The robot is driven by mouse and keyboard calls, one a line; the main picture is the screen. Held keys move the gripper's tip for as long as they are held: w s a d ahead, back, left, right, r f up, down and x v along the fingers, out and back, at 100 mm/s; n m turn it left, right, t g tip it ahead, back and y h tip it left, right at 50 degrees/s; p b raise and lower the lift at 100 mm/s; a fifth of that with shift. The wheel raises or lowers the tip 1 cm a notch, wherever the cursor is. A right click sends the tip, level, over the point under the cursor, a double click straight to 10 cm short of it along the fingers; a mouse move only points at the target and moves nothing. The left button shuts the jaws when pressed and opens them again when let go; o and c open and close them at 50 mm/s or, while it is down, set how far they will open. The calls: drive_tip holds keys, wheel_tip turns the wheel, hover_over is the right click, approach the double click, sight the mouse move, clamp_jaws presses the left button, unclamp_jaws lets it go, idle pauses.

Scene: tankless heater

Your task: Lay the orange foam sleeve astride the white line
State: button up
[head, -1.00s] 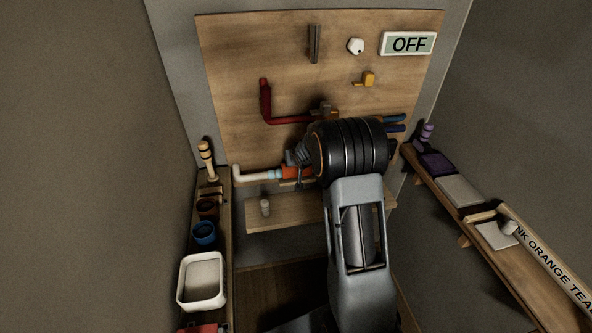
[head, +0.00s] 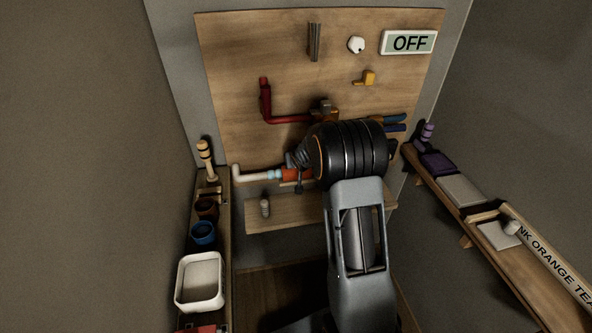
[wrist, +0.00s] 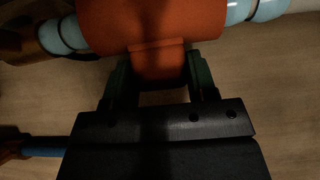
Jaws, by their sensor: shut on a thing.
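The orange foam sleeve (wrist: 155,22) fills the top of the wrist view. My gripper (wrist: 159,76) is shut on the tab on its near side, one finger on each side. Light blue ringed parts of the line (wrist: 257,9) show at both ends of the sleeve. In the head view the sleeve (head: 290,174) is in line with the white line (head: 250,175), right of its light blue part (head: 273,174). My arm hides the rest. I cannot tell whether the sleeve is fully seated around the line.
A red pipe (head: 283,120) runs above the line. A small wooden shelf (head: 300,212) is below it. A left ledge holds a white bin (head: 200,283) and a blue cup (head: 203,233). A right shelf (head: 487,246) holds several items. An OFF sign (head: 409,43) hangs at upper right.

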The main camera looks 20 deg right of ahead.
drive_tip(key=shift+f, duration=0.1)
drive_tip(key=o, duration=1.1)
drive_tip(key=shift+f, duration=0.1)
drive_tip(key=shift+c, duration=0.9)
drive_tip(key=shift+s, duration=0.1)
drive_tip(key=shift+c, duration=0.8)
drive_tip(key=o, duration=0.6)
